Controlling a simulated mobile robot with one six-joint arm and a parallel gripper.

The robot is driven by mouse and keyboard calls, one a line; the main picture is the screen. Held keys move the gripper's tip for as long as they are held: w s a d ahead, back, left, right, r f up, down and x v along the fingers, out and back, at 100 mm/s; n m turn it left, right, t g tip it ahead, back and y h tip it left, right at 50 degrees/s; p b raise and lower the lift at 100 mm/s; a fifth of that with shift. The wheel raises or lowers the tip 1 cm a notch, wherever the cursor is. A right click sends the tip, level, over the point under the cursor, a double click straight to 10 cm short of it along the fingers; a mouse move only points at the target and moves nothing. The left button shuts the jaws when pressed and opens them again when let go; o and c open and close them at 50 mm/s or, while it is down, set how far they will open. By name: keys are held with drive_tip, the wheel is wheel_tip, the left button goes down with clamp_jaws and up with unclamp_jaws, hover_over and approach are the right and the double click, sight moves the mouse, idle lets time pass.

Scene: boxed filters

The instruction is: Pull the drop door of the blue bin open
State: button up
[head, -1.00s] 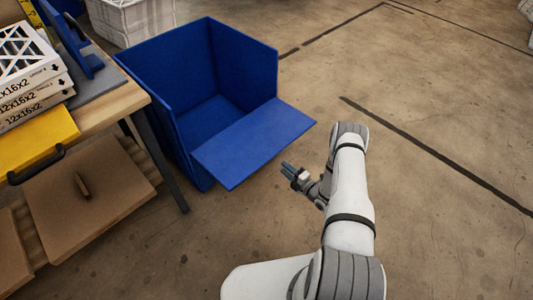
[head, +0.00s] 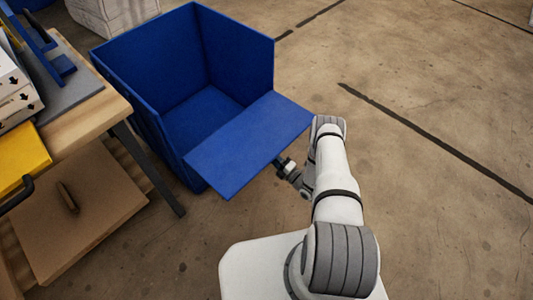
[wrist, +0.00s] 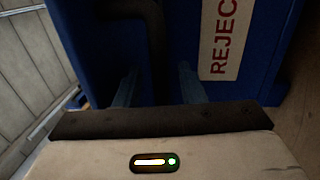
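The blue bin (head: 152,72) stands on the floor with its inside empty and exposed. Its drop door (head: 250,145) hangs outward from the front, well away from upright. My gripper (wrist: 158,88) is at the door's outer face; in the head view its fingertips are hidden under the door's front edge. In the wrist view the two fingers stand apart, with a dark handle (wrist: 155,40) on the blue face reaching down between them. Gaps show beside the handle, so I see no grip on it. A white label (wrist: 220,40) reading "REJEC", cut off, is right of the fingers.
A wooden table (head: 95,110) with white boxed filters (head: 18,95) and a yellow item (head: 20,155) is left of the bin. A white crate (head: 115,15) stands behind. The floor at right is clear.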

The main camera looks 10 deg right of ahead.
drive_tip(key=x, duration=0.2)
drive_tip(key=shift+w+a, duration=0.15)
drive_tip(key=shift+a, duration=0.1)
clamp_jaws()
idle(0.5)
